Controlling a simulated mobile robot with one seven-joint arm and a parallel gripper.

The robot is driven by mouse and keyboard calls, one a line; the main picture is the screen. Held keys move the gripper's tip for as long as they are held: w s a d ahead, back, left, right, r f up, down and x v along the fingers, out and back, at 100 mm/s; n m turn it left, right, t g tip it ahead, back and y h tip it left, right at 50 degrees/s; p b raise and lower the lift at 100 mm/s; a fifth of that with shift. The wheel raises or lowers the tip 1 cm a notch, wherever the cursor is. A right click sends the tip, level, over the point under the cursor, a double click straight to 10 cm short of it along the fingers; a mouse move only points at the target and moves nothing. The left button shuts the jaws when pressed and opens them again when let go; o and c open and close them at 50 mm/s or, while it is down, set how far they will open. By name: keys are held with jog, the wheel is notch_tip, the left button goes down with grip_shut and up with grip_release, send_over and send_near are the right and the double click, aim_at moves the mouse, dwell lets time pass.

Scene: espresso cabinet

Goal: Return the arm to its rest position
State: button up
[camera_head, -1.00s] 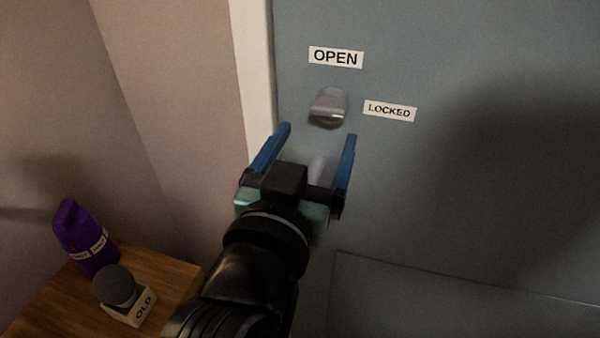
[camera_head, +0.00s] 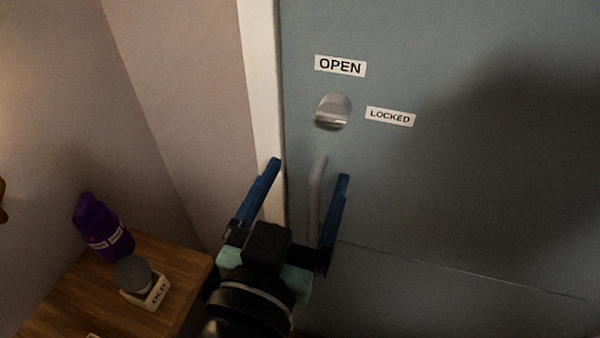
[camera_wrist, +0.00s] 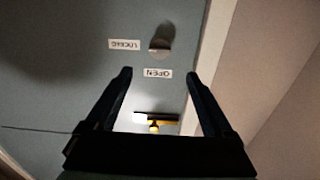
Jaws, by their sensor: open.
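My gripper (camera_head: 310,170) is open, with two blue fingers apart and nothing between them. In the head view it is in front of the door, lower than the silver turn knob (camera_head: 333,112) and apart from it. In the wrist view, which shows the labels upside down, my gripper (camera_wrist: 159,74) frames the OPEN label (camera_wrist: 158,73), and the knob (camera_wrist: 160,46) is beyond the fingertips. A pale vertical door handle (camera_head: 317,190) shows behind the fingers; its lower part is hidden.
The blue-grey door (camera_head: 450,180) carries an OPEN label (camera_head: 340,66) and a LOCKED label (camera_head: 390,117). A white door frame (camera_head: 262,90) is left of it. A wooden table (camera_head: 190,265) at lower left holds a purple container (camera_head: 103,230) and a grey-topped block marked OLD (camera_head: 148,290).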

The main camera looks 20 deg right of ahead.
jog(key=w+a+r+n+t+y+p, duration=0.2)
jog(key=a+r+t, duration=0.1)
jog(key=r, duration=0.7)
jog(key=w+a+r+n+t+y+p, duration=0.15)
jog(key=r+t, duration=0.25)
jog(key=r, duration=0.6)
jog(key=s+a+r+n+t+y+p, duration=0.1)
jog(key=s+a+r+t+y, duration=0.1)
jog(key=r, duration=0.6)
jog(key=s+a+r+n+t+y, duration=0.2)
jog(key=s+r+t+y, duration=0.1)
jog(key=r, duration=0.5)
jog(key=shift+a+y+p, duration=0.15)
jog(key=shift+y+p, duration=0.2)
jog(key=shift+y, duration=0.4)
